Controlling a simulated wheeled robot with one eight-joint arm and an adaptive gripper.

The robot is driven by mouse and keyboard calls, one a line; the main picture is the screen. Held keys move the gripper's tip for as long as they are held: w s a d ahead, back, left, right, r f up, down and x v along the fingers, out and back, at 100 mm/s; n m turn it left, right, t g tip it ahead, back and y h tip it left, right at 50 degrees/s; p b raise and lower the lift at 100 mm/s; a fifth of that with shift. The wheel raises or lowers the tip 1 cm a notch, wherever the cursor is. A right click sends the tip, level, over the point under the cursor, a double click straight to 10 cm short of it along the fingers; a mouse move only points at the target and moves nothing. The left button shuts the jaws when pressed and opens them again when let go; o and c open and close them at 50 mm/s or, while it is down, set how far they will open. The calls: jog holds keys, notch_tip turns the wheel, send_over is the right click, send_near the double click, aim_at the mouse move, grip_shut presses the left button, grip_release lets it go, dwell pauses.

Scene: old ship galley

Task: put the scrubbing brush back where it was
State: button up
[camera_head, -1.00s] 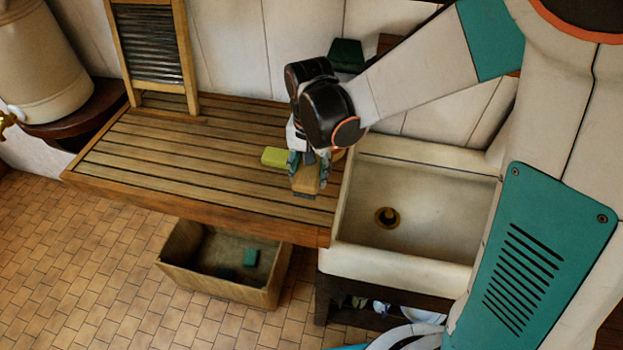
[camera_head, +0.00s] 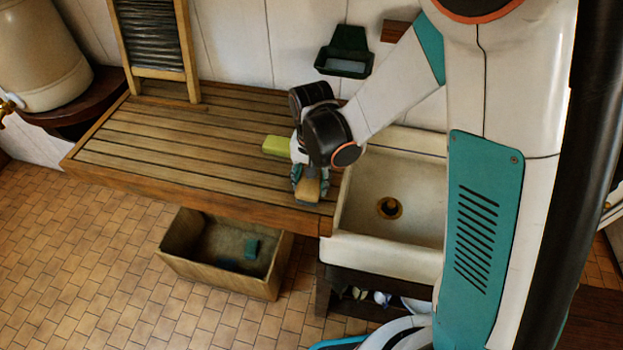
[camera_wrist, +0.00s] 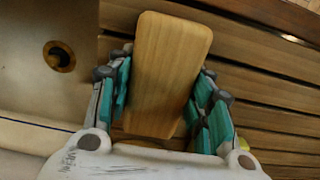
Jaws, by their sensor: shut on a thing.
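My gripper (camera_head: 309,182) is shut on the scrubbing brush (camera_head: 308,190), at the right end of the slatted wooden draining board (camera_head: 180,146), close to the sink. In the wrist view the brush (camera_wrist: 168,75) shows as a plain wooden block between the teal finger pads (camera_wrist: 165,100). Its bristles are mostly hidden. I cannot tell whether the brush touches the board.
A yellow-green block (camera_head: 276,146) lies on the board just left of my gripper. The white sink (camera_head: 415,215) is to the right. A green wall holder (camera_head: 345,52), a washboard (camera_head: 156,45) and a wooden crate (camera_head: 225,280) on the floor surround the board.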

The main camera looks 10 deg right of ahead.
jog(key=o, duration=1.2)
notch_tip(320, 180, up, 12)
jog(key=p, duration=0.2)
jog(key=shift+w, duration=0.15)
jog(key=d+t+b, duration=0.2)
jog(key=d+b, duration=0.1)
jog(key=d, duration=0.4)
jog(key=s+d+f+n+t+b, duration=0.1)
jog(key=s+d+n+t+b, duration=0.1)
jog(key=s+b, duration=0.4)
jog(key=s+d+f+n+t+b, duration=0.2)
jog(key=s+d+t+b, duration=0.1)
jog(key=s+d+b, duration=0.2)
jog(key=shift+s+f+b, duration=0.3)
jog(key=shift+s+b, duration=0.35)
jog(key=shift+s, duration=0.3)
